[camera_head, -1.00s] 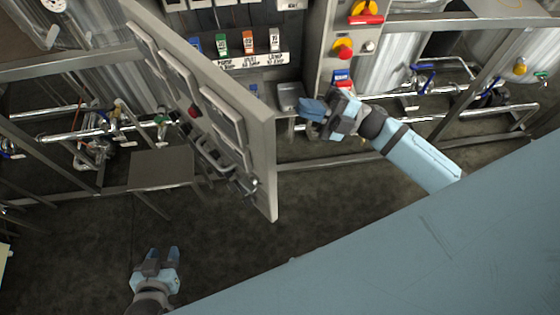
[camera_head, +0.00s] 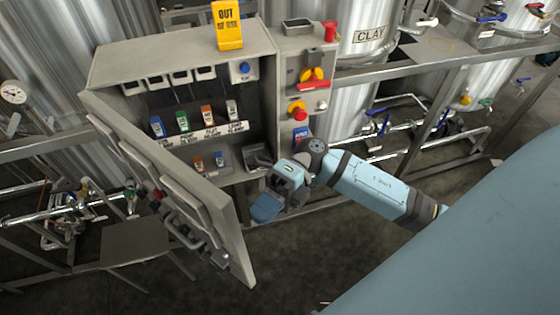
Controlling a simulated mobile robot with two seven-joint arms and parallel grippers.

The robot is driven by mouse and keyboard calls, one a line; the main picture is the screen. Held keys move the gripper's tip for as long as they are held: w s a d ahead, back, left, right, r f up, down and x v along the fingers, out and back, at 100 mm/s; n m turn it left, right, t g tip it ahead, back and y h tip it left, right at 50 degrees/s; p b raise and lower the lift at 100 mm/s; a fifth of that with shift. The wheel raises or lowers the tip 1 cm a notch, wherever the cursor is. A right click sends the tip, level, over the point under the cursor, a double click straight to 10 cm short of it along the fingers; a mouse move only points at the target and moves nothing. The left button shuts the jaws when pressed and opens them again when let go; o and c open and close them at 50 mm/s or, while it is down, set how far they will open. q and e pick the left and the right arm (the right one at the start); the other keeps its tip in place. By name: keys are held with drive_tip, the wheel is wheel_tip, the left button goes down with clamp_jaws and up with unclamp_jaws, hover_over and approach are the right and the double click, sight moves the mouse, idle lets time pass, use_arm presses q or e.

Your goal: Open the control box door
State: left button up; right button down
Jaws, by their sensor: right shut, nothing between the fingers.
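The control box (camera_head: 185,50) is grey, and its door (camera_head: 205,190) hangs open, swung out towards me from the box's left side. Switches and labels inside the box are visible. The door's outer face, with panels and a dark handle (camera_head: 185,232), faces left. My right gripper (camera_head: 266,206) is shut and empty. It is in front of the box's lower right corner, on the inner side of the door, close to the door's free edge. I cannot tell whether it touches the door. My left gripper is out of view.
A side panel (camera_head: 308,60) with red and yellow knobs adjoins the box on the right. A yellow sign (camera_head: 227,25) stands on top. Steel tanks (camera_head: 355,70), pipes and frame rails lie behind. A flat plate (camera_head: 135,243) is at lower left. The floor in front is clear.

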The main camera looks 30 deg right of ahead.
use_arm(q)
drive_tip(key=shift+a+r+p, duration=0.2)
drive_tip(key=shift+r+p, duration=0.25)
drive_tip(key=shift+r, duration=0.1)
use_arm(e)
drive_tip(key=x, duration=0.3)
drive_tip(key=shift+s+a, duration=0.1)
drive_tip(key=shift+a, duration=0.15)
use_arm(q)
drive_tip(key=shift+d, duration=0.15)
use_arm(e)
drive_tip(key=shift+a, duration=0.15)
